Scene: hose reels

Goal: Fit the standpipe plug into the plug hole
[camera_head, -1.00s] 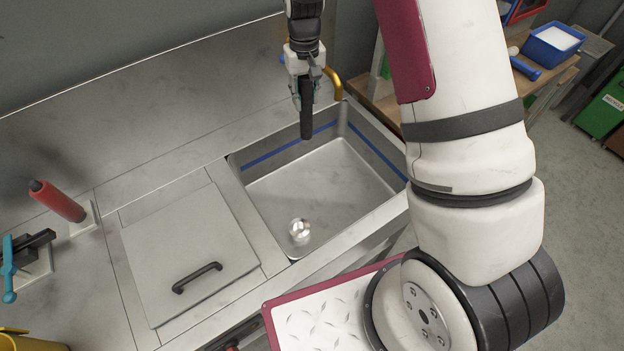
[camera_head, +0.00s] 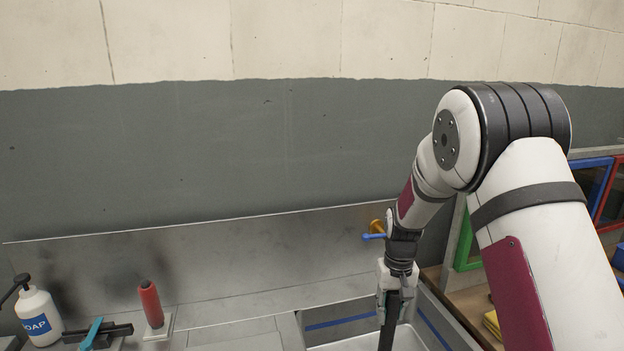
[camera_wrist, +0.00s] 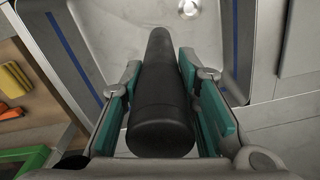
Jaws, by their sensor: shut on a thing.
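My gripper (camera_head: 388,296) points down over the sink (camera_head: 340,310). It is shut on a long black tube, the standpipe plug (camera_wrist: 160,95), with the teal finger pads on either side of it in the wrist view. The plug hangs lengthwise from the gripper; in the head view its lower end runs out of the frame. The round metal plug hole (camera_wrist: 189,8) shows at the top edge of the wrist view, in the sink floor, beyond the tube's far end and a little to its right. The head view does not show the plug hole.
A blue-handled brass tap (camera_head: 376,232) sticks out behind my gripper. A red-handled upright (camera_head: 150,303), a black holder with a blue handle (camera_head: 95,333) and a soap bottle (camera_head: 38,315) stand on the left counter. A wooden shelf (camera_wrist: 35,85) lies beside the sink.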

